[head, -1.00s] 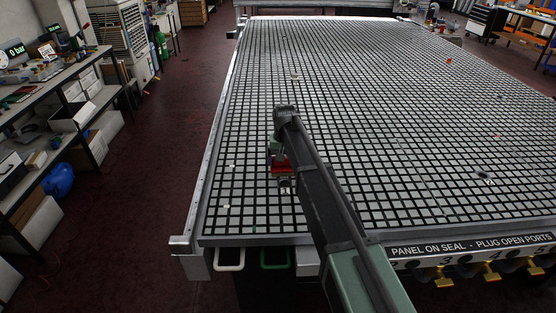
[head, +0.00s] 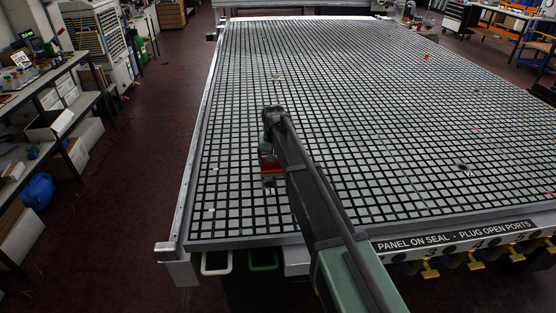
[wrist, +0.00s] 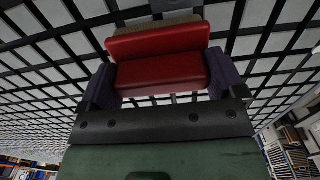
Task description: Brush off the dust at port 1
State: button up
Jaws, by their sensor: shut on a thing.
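My gripper (head: 268,170) is low over the near left part of the grid table (head: 240,243). In the wrist view, my gripper (wrist: 165,85) has its two dark, purplish fingers on either side of a red block-like tool (wrist: 162,72), apparently the brush. A small dark fitting (head: 465,168) sits on the grid at right.
The front edge carries a "PANEL ON SEAL - PLUG OPEN PORTS" sign (head: 456,236) with yellow-handled valves (head: 430,270) below. White (head: 216,263) and green (head: 264,260) handles hang at the front left. A shelf bench stands left across a floor aisle. The grid is mostly clear, with small scattered specks.

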jog(key=shift+s+a, duration=0.15)
jog(key=shift+a, duration=2.4)
jog(key=shift+s+a, duration=0.1)
jog(key=shift+a, duration=2.4)
notch_tip(320, 180, up, 6)
jog(key=p, duration=0.6)
jog(key=shift+d, duration=0.1)
notch_tip(320, 180, up, 3)
jog(key=p, duration=0.3)
jog(key=shift+d, duration=0.1)
